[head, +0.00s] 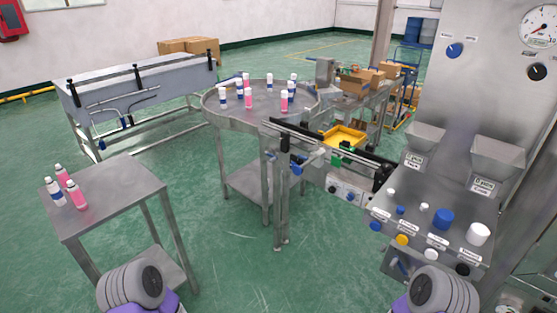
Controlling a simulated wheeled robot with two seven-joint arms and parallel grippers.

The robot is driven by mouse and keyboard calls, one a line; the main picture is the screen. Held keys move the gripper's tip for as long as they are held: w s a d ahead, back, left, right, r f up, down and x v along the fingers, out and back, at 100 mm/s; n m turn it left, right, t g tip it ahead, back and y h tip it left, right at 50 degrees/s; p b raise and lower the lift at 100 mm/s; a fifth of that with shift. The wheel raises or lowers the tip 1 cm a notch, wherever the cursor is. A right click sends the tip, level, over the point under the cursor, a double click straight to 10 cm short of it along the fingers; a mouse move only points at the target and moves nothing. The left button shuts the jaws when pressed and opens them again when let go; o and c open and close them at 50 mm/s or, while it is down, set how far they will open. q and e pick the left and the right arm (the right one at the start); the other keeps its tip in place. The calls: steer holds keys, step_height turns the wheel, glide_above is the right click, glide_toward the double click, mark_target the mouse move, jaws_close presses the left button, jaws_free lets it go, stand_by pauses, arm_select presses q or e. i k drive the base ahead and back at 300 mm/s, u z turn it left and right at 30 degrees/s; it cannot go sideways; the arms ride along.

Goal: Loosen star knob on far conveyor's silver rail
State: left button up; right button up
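A long grey conveyor (140,92) stands at the back left, with a silver rail (112,79) running along it. Several dark upright brackets (137,73) hold the rail. Any star knob on them is too small to make out. A nearer conveyor (325,148) in the middle has dark side rails and a blue knob (297,168) on a silver rod at its left end. Neither gripper is in view; only my rounded grey and purple arm parts show at the bottom left and bottom right.
A round table (262,112) holds several pink and blue-white bottles. A small steel table (115,197) at left carries 3 bottles. A steel machine panel (475,110) with knobs and buttons blocks the right. Green floor is clear between the small table and the long conveyor.

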mark_target(388, 168)
steer(key=u, duration=0.75)
steer(key=i, duration=0.85)
steer(key=u, duration=0.8)
steer(key=k, duration=1.05)
steer(key=z, duration=1.95)
steer(key=i, duration=0.1)
steer(key=u, duration=0.1)
